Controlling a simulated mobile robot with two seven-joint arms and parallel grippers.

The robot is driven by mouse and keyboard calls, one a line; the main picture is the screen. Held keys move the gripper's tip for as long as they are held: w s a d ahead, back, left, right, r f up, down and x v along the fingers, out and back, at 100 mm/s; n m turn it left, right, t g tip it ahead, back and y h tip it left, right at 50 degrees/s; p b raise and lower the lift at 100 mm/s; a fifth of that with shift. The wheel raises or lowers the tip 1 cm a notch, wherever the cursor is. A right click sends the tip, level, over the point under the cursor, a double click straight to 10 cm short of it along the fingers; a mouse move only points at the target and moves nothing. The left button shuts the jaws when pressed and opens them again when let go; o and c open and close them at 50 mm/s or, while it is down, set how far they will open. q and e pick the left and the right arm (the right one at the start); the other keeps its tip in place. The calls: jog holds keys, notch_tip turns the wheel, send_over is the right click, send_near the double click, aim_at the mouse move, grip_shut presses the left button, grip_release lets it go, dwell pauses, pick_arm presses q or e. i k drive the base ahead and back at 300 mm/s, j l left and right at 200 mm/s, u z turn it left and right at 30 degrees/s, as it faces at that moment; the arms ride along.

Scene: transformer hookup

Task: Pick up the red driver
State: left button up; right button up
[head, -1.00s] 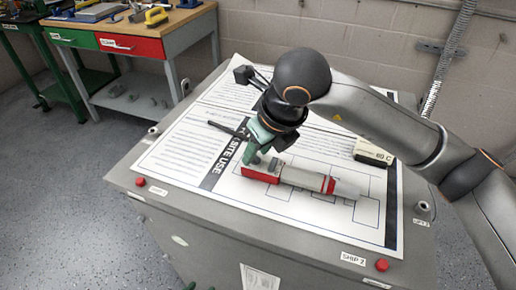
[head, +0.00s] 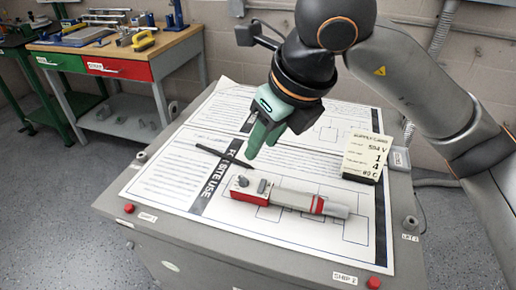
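The red driver (head: 291,196) lies on its side on the printed sheet. It has a red and grey block end at the left, a grey body, a red band and a pale tip to the right. My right gripper (head: 262,143) is above and behind the block end, with green fingers pointing down. It holds nothing and looks clear of the driver. The two fingers overlap in this view, so I cannot tell how far apart they are. My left gripper is not in view.
The sheet (head: 160,185) covers most of the grey cabinet top. A dark pen-like stick (head: 222,156) lies left of the gripper. A supply card (head: 364,157) stands at the right. Red knobs (head: 374,283) sit along the front edge. A tool bench (head: 150,50) stands behind left.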

aim_at(295, 200)
jog(key=k, duration=1)
